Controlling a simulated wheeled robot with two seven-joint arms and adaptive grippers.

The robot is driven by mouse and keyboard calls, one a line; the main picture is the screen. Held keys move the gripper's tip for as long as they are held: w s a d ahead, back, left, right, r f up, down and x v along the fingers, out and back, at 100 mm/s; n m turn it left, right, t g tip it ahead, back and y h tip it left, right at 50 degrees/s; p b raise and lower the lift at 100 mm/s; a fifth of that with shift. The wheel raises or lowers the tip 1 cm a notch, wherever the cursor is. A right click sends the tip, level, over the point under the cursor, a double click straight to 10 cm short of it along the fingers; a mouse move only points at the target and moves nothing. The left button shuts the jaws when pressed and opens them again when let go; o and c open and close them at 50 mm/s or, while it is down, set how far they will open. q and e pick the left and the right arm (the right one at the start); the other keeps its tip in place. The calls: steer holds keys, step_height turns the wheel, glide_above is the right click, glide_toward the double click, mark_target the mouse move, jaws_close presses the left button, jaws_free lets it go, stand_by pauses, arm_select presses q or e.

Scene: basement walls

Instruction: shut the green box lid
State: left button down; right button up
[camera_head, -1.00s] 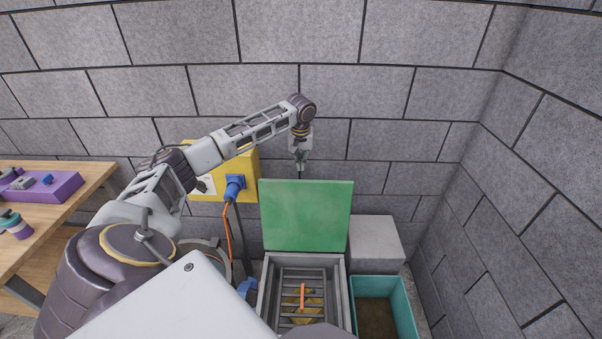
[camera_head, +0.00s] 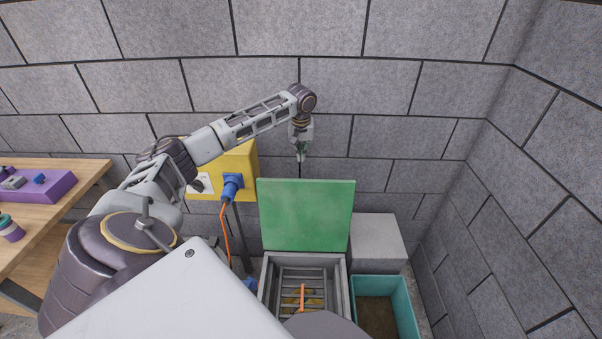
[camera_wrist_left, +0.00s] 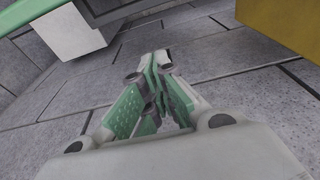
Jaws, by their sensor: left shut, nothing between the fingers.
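The green lid (camera_head: 306,215) stands upright at the back edge of the grey box (camera_head: 343,280), so the box is open. Inside the box are grey bars with an orange strip (camera_head: 302,296) and something yellow below. My left gripper (camera_head: 301,157) is above the lid's top edge, close to the back wall, shut and empty, pointing down. In the left wrist view its green-padded fingers (camera_wrist_left: 160,65) meet with nothing between them. A green edge (camera_wrist_left: 60,8), probably the lid, crosses the top left there. My right gripper is not in view.
A yellow box with a blue plug (camera_head: 232,186) and orange cable stands left of the lid. A grey block (camera_head: 376,241) and a teal bin (camera_head: 409,314) are on the right. A wooden table (camera_head: 75,198) with a purple tray is at the left.

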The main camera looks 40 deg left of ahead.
arm_select(q)
steer(key=shift+f, duration=0.1)
step_height(320, 180, down, 10)
steer(key=w+a+b, duration=0.1)
steer(key=s+d, duration=0.1)
steer(key=s+d+r, duration=0.1)
steer(key=s, duration=0.1)
steer(key=shift+d, duration=0.25)
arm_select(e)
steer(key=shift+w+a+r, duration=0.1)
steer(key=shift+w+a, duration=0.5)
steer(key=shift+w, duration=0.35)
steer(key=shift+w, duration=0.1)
arm_select(q)
steer(key=shift+d+r, duration=0.1)
steer(key=shift+d, duration=0.05)
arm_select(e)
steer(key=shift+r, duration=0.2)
